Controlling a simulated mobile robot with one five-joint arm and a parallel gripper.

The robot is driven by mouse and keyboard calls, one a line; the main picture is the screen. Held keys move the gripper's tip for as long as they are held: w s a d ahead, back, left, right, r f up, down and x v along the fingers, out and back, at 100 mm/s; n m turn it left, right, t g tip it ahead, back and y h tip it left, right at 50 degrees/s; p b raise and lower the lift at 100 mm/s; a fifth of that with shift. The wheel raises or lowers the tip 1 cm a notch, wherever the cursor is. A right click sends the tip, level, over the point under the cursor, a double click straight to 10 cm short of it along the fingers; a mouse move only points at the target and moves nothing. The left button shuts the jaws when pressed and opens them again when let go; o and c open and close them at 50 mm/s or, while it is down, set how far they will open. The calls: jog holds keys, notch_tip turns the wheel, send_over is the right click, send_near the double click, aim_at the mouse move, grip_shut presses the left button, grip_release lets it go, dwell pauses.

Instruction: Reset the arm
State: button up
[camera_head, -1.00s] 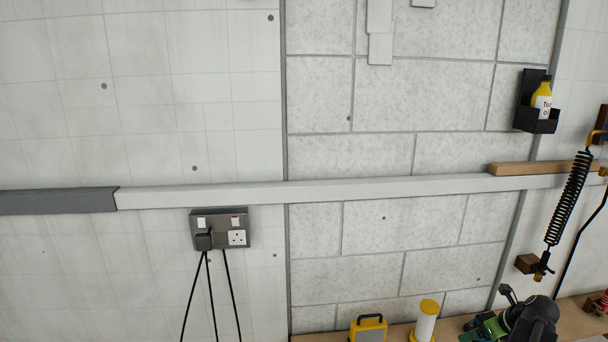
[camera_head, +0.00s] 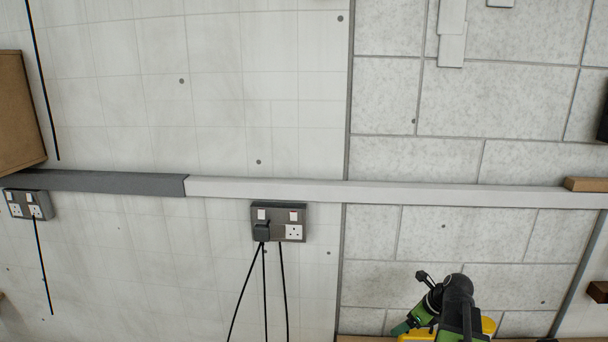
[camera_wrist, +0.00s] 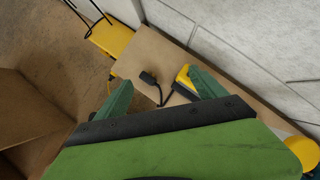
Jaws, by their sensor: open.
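My gripper (camera_wrist: 160,88) shows in the wrist view with its two green fingers spread apart and nothing held between them. Behind and beyond the fingers is a wooden bench top. In the head view, my arm shows low at the right, and the green tip of my gripper (camera_head: 400,328) points left in front of the wall. A yellow item (camera_head: 420,337) is partly hidden behind the arm.
A black plug with a cable (camera_wrist: 149,78) lies on the bench (camera_wrist: 160,50). A yellow item (camera_wrist: 184,76) is close by the right finger. A yellow case (camera_wrist: 108,38) lies further off. Sockets (camera_head: 281,222) and trunking (camera_head: 400,193) line the wall.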

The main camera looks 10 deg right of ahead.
jog(key=w+a+f+n+g, duration=0.15)
jog(key=a+n, duration=0.45)
jog(key=a, duration=0.8)
jog(key=w+a+f+n+g, duration=0.15)
jog(key=a+n, duration=0.45)
jog(key=a, duration=0.7)
jog(key=s+a+n+g, duration=0.1)
jog(key=s+a+n, duration=0.3)
jog(key=a+n, duration=0.3)
jog(key=s+d+n, duration=0.1)
jog(key=n, duration=0.2)
jog(key=s+d+n+h, duration=0.1)
jog(key=n, duration=0.3)
jog(key=s+d+n+g+h, duration=0.1)
jog(key=n, duration=0.3)
jog(key=shift+s+d, duration=0.15)
jog(key=shift+s, duration=0.05)
